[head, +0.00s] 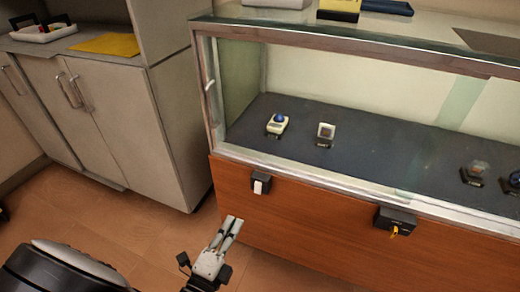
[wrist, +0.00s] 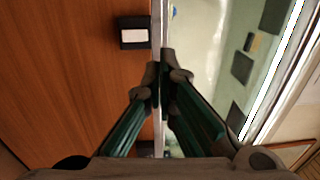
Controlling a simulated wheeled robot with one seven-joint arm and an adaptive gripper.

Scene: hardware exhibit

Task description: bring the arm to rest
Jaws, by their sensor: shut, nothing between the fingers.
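My gripper (head: 233,224) is low in the middle of the head view, in front of the wooden lower front of the display case. Its fingers are together with nothing between them. In the wrist view my gripper (wrist: 160,72) points at the case, with its closed fingertips over the line between the wood panel and the glass. I cannot tell how far the tips are from the case.
The glass display case (head: 330,170) fills the right, holding several small devices. A black box with a white face (head: 261,184) and another black box (head: 395,220) project from its wooden front. Grey cabinets (head: 120,110) stand at left. Tiled floor (head: 160,230) is open between.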

